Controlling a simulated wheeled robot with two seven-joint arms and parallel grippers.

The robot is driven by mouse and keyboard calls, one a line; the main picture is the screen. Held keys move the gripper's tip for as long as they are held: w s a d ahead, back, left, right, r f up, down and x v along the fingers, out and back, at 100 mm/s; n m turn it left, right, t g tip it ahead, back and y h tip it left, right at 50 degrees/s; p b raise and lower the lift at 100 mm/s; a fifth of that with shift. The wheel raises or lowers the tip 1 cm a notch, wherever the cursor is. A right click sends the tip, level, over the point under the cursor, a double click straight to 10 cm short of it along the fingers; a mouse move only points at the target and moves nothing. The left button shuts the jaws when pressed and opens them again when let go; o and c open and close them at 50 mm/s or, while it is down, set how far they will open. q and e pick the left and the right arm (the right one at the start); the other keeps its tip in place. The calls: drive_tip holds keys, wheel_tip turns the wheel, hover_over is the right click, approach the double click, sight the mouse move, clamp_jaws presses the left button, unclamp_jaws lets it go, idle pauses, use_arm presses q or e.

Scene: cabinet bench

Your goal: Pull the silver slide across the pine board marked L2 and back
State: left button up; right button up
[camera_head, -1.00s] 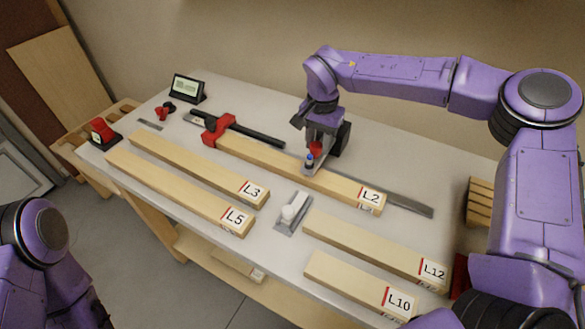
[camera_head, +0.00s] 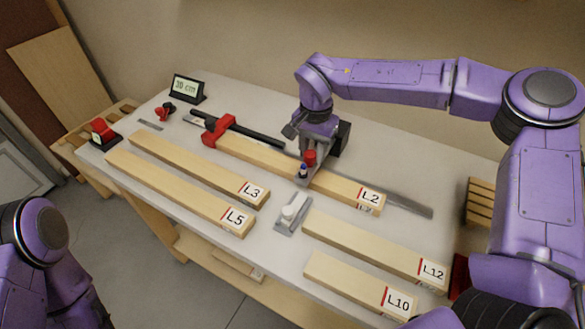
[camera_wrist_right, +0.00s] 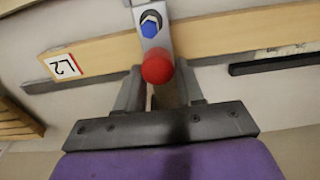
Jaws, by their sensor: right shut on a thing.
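The pine board marked L2 (camera_head: 345,189) lies on the bench, its label at the right end. The silver slide (camera_head: 302,178) lies across it, with a blue-tipped piece (camera_head: 303,168) near its front end and a red knob (camera_head: 310,156). In the right wrist view the slide (camera_wrist_right: 152,42) crosses the board (camera_wrist_right: 110,52), and the red knob (camera_wrist_right: 157,68) is in front of my fingers. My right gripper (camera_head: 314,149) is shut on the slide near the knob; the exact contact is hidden. My left arm shows at lower left, its gripper out of view.
A red clamp (camera_head: 217,131) sits at L2's left end, with a black bar (camera_head: 258,133) behind. Boards L3 (camera_head: 195,166), L5 (camera_head: 175,192), L12 (camera_head: 365,246) and L10 (camera_head: 345,283) lie in front. A grey tool (camera_head: 293,214) lies between them. A small display (camera_head: 188,89) stands at the back left.

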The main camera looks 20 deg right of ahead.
drive_tip(key=shift+w+d+r+p, duration=0.2)
drive_tip(key=shift+w+d+p, duration=0.1)
drive_tip(key=shift+p, duration=0.1)
drive_tip(key=shift+w+d+p, duration=1.6)
drive_tip(key=shift+d+p, duration=0.05)
drive_tip(key=shift+d, duration=0.15)
drive_tip(key=shift+w+d+f+p, duration=0.15)
drive_tip(key=shift+w+d+p, duration=0.6)
drive_tip(key=shift+w+d, duration=0.3)
drive_tip(key=o, duration=0.8)
drive_tip(key=shift+s, duration=0.1)
